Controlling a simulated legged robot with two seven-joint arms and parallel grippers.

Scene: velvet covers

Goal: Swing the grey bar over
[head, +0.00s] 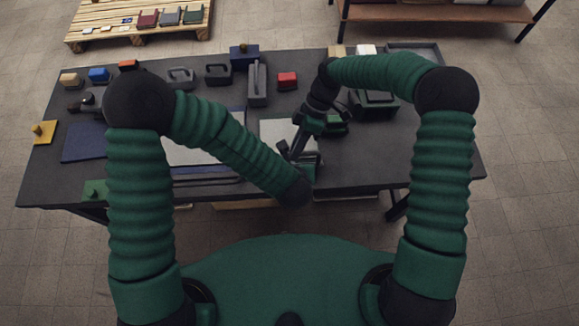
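A grey bar (258,83) lies lengthwise on the dark table, back of the middle, just in front of a dark blue block (243,57). I take it for the task's bar. My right gripper (294,150) hangs from the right arm and points down over the table's middle, in front of the bar and to its right. It is apart from the bar. Its fingers are dark and small, so I cannot tell whether they are open. My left arm reaches across the table's front to a black joint near the front edge. I cannot make out the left gripper's fingers.
Dark handle-shaped pieces (218,73) stand left of the bar, and a red block (287,81) stands right of it. A pale panel (203,149) lies partly behind my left forearm. A dark green box (375,105) stands at right. The table's (420,150) right front is clear.

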